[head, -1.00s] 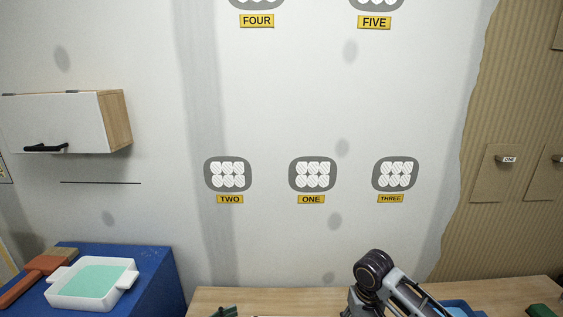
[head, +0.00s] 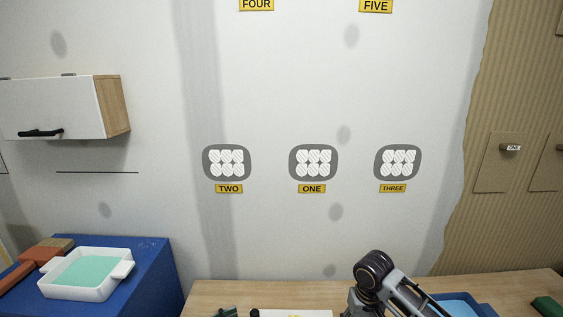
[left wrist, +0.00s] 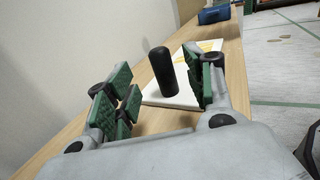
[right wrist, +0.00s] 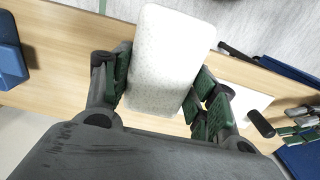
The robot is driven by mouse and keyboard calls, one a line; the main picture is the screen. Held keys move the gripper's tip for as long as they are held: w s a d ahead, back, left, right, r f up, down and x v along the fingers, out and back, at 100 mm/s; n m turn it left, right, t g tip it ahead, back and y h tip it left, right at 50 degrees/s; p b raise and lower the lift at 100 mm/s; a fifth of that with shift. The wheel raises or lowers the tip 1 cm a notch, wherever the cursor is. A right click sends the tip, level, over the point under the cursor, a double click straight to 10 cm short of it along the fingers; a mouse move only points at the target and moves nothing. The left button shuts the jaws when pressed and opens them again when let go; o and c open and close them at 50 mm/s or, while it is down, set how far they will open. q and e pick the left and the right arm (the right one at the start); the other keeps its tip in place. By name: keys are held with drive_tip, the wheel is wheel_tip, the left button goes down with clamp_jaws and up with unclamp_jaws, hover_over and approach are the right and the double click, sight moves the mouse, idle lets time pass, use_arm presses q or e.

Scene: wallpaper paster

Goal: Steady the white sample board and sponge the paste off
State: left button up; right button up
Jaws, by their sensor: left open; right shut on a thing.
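The white sample board (head: 312,313) lies on the wooden table at the bottom of the head view, with a yellowish patch of paste (left wrist: 208,46) on it. An upright black handle (left wrist: 162,72) stands at the board's near end in the left wrist view. My left gripper (left wrist: 160,97) is open, with the handle ahead between its fingers, apparently not touched. It also shows at the right edge of the right wrist view. My right gripper (right wrist: 160,98) is shut on a white speckled sponge (right wrist: 165,60), held above the table. The sponge hides part of the board (right wrist: 250,104).
The wooden table (head: 230,296) runs along the wall. A blue tub (head: 462,304) stands on it at the right. On the left, a blue surface (head: 155,275) holds a white tray (head: 75,293) and a red brush (head: 35,258). A cabinet (head: 55,108) juts from the wall.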

use_arm(q)
drive_tip(key=shift+f+b, duration=1.2)
drive_tip(key=shift+f, duration=0.2)
use_arm(e)
drive_tip(key=shift+f, duration=1.3)
use_arm(q)
drive_tip(key=shift+x, duration=3.75)
use_arm(e)
drive_tip(key=shift+f, duration=0.3)
use_arm(q)
drive_tip(key=shift+r, duration=0.15)
clamp_jaws()
unclamp_jaws()
drive_tip(key=shift+a, duration=0.25)
use_arm(e)
drive_tip(key=shift+r, duration=0.1)
